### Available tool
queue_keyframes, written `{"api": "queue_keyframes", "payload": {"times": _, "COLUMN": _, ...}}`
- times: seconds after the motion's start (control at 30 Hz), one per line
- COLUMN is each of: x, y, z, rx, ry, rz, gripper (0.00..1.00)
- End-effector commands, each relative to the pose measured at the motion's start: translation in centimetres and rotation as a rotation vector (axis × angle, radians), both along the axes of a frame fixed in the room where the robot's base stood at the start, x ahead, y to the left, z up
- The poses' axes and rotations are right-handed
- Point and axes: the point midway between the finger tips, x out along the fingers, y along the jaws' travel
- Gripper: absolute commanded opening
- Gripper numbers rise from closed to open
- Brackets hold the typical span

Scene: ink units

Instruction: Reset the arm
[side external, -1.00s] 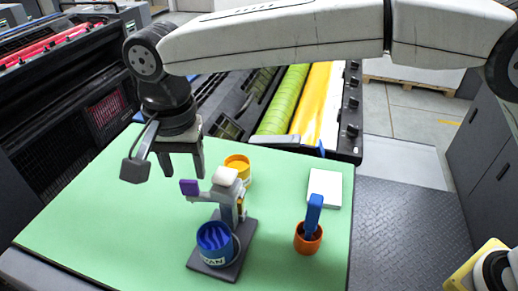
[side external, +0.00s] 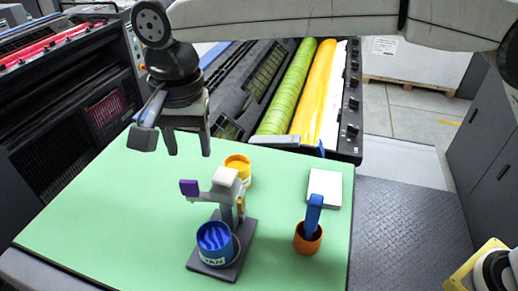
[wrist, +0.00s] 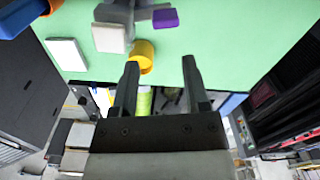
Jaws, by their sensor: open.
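My gripper (side external: 189,153) is open and empty, held above the green table top (side external: 110,220). Its two fingers also show in the wrist view (wrist: 160,75), apart with nothing between them. It is up and to the left of a small grey stand with a white head (side external: 225,176) and a purple block (side external: 189,187) on its arm. A blue ink can (side external: 215,258) sits on the stand's dark base, with blue inside. A yellow can (side external: 238,178) stands behind the stand, partly hidden by it.
An orange cup (side external: 306,246) with a blue-handled tool (side external: 313,212) in it stands at the right. A white pad (side external: 325,188) lies behind it. A printing press with green (side external: 288,95) and yellow rollers (side external: 318,95) borders the table's far side. The table's left part is clear.

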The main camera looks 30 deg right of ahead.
Motion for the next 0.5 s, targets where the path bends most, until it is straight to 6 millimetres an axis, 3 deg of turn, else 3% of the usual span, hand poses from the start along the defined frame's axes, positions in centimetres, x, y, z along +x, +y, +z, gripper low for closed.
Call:
{"api": "queue_keyframes", "payload": {"times": 0.27, "x": 2.3, "y": -6.4, "z": -2.4, "rx": 0.015, "ry": -0.025, "rz": 0.07, "gripper": 0.59}}
{"api": "queue_keyframes", "payload": {"times": 0.5, "x": 3.1, "y": -13.4, "z": -5.1, "rx": 0.024, "ry": -0.062, "rz": 0.156, "gripper": 0.59}}
